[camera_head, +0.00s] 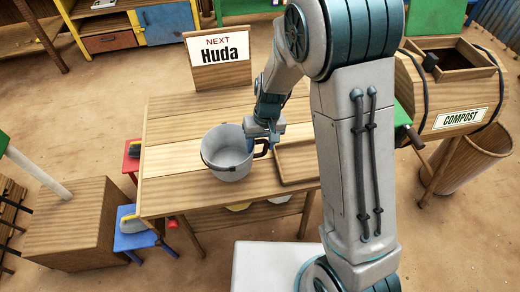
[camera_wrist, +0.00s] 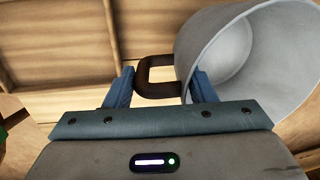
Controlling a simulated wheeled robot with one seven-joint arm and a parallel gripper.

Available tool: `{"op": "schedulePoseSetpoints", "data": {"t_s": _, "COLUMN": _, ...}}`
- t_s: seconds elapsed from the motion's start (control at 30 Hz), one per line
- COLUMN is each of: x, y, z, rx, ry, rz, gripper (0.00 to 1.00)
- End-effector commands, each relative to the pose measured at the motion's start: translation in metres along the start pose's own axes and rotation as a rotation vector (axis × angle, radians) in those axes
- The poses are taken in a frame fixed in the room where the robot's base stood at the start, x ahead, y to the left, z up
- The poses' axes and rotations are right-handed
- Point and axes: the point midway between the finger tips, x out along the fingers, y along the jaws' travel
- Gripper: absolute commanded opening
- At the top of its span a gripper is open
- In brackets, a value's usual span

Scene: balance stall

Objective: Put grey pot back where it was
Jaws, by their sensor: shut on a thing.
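The grey pot (camera_head: 228,160) is over the wooden table (camera_head: 170,165), left of the tray, with its open mouth showing. Its dark handle (camera_head: 262,150) points right. My gripper (camera_head: 262,132) is at the handle side of the pot. In the wrist view the pot (camera_wrist: 250,60) is at the upper right. My gripper (camera_wrist: 160,88) has its two blue fingers on either side of the brown handle (camera_wrist: 150,78) and is shut on it. I cannot tell whether the pot's base touches the table.
A wooden tray (camera_head: 283,181) lies right of the pot. A sign reading "NEXT Huda" (camera_head: 219,50) stands at the table's back. Red (camera_head: 130,160) and blue (camera_head: 130,240) stools and a wooden box (camera_head: 70,228) stand left. A compost barrel (camera_head: 455,95) is right.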

Motion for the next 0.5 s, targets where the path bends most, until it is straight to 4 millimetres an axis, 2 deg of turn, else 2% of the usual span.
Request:
{"op": "schedulePoseSetpoints", "data": {"t_s": 0.27, "x": 0.035, "y": 0.005, "z": 0.0, "rx": 0.0, "ry": -0.005, "rz": 0.0, "gripper": 0.14}}
{"op": "schedulePoseSetpoints", "data": {"t_s": 0.5, "x": 0.036, "y": 0.005, "z": -0.001, "rx": 0.0, "ry": -0.001, "rz": 0.0, "gripper": 0.14}}
